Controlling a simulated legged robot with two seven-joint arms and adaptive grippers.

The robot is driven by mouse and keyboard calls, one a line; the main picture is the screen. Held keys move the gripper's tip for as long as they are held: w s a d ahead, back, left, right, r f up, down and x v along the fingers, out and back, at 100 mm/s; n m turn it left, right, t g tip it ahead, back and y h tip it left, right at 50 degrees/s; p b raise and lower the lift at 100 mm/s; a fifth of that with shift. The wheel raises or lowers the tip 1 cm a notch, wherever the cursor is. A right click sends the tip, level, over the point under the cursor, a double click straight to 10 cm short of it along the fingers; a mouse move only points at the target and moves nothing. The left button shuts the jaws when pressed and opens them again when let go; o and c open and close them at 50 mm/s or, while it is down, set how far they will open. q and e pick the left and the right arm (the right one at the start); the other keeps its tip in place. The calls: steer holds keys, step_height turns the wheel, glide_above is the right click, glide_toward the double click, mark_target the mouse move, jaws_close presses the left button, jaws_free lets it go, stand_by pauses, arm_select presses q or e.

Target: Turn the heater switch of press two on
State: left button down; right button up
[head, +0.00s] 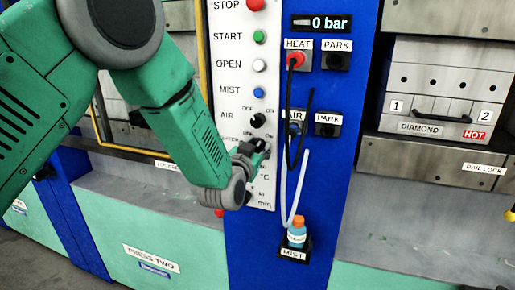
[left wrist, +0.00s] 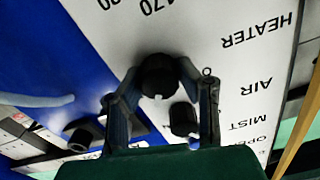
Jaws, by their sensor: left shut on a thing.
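The control panel of press two (head: 240,75) is a white strip on a blue column. The black heater switch (left wrist: 158,72) is a round knob in line with the upside-down HEATER label (left wrist: 255,30) in the left wrist view. My left gripper (head: 262,148) is at this switch in the head view and mostly hides it. In the left wrist view its two fingers (left wrist: 158,82) close around the knob from both sides. A small white mark shows on the knob's edge. My right gripper is in neither view.
The black AIR knob (head: 257,120) sits just above the gripper, close to one finger. Right of it are the HEAT socket (head: 296,60) with a red plug, hanging black and white hoses (head: 303,175), and a MIST bottle (head: 297,234). A diamond-marked mould (head: 435,105) labelled HOT stands further right.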

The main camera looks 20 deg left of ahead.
arm_select(q)
steer(key=shift+m, duration=0.4)
steer(key=c, duration=1.2)
jaws_free()
steer(key=shift+s, duration=0.3)
steer(key=s, duration=1.1)
steer(key=shift+s+a+f, duration=0.1)
steer(key=shift+s, duration=0.1)
